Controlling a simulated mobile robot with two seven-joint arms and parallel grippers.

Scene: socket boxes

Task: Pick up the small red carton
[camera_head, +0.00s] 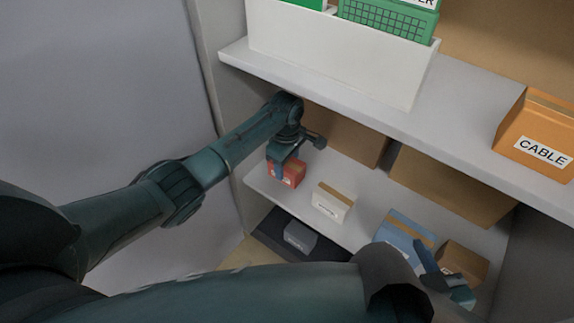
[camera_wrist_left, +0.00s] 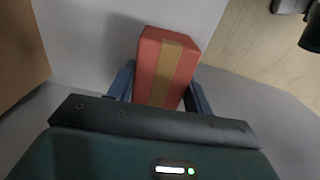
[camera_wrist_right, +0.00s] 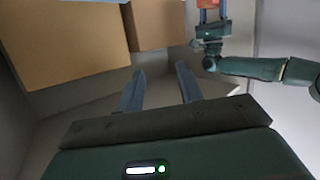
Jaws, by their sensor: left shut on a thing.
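The small red carton (camera_head: 291,172) is at the left end of the middle shelf in the head view. It has a tan tape strip and fills the middle of the left wrist view (camera_wrist_left: 165,68). My left gripper (camera_head: 283,171) is shut on it, with one finger on each side of the carton (camera_wrist_left: 158,92). Whether the carton touches the shelf is hard to tell. My right gripper (camera_wrist_right: 160,85) is open and empty in its wrist view. In the head view it is low at the right, near the blue box (camera_head: 400,230).
A white box (camera_head: 333,202), the blue box and a brown box (camera_head: 462,262) stand right of the carton. A grey box (camera_head: 300,236) sits lower down. The upper shelf (camera_head: 440,110) overhangs, with a white bin (camera_head: 330,50) and an orange CABLE box (camera_head: 535,135).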

